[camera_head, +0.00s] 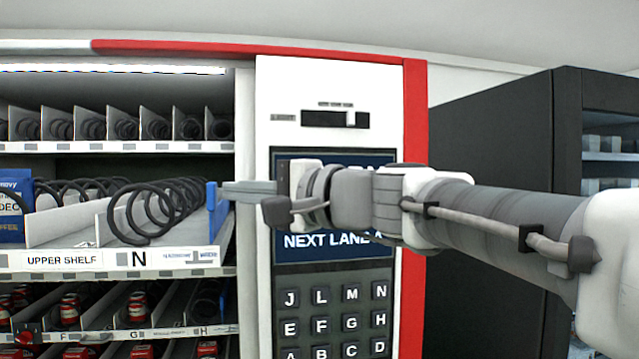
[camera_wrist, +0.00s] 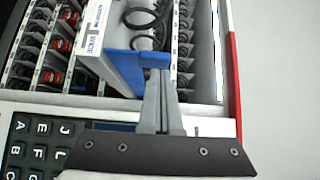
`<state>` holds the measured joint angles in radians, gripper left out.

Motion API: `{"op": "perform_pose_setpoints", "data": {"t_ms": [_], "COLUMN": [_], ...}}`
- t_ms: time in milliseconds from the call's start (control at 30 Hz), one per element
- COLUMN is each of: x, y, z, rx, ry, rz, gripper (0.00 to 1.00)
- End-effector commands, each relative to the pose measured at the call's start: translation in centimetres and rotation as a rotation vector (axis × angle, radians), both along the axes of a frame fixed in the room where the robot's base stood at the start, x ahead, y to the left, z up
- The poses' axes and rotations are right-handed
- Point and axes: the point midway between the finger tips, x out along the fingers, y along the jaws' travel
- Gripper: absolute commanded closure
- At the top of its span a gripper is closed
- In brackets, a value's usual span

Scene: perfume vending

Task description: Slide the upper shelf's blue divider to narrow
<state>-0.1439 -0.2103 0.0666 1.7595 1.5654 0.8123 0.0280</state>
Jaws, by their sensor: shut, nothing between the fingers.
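The upper shelf (camera_head: 18,262) carries an "UPPER SHELF" label and a lane marked N at its front edge. The blue divider (camera_head: 217,212) stands upright at the right end of this shelf, right of a black coil. In the wrist view the blue divider (camera_wrist: 122,66) runs away from the fingertips, with a blue tab at its near end. My gripper (camera_head: 232,187) is shut and empty, pointing left. Its fingertips (camera_wrist: 158,77) are at the blue tab, touching or very close; I cannot tell which.
A keypad (camera_head: 333,318) and a "NEXT LANE" screen (camera_head: 327,243) lie below and behind my gripper. A row of coils (camera_head: 125,128) is above, and red goods (camera_head: 137,305) sit below. A blue packet (camera_head: 14,207) stands at the left of the shelf. A dark cabinet (camera_head: 490,180) stands right.

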Motion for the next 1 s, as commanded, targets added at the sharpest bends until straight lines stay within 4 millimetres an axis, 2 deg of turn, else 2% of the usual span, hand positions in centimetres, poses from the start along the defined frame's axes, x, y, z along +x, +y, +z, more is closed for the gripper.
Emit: {"op": "perform_pose_setpoints", "data": {"t_ms": [400, 467, 700, 1000], "x": [-0.1, -0.2, -1.2, -1.4], "y": [0.5, 0.9, 4.7, 5.3], "z": [-0.1, -0.2, -0.3, 0.0], "rx": [-0.001, -0.001, -0.002, 0.001], "ry": [0.001, 0.001, 0.000, 0.001], "rz": [0.000, 0.002, 0.004, 0.006], "gripper": [1.00, 1.00, 1.00, 1.00]}}
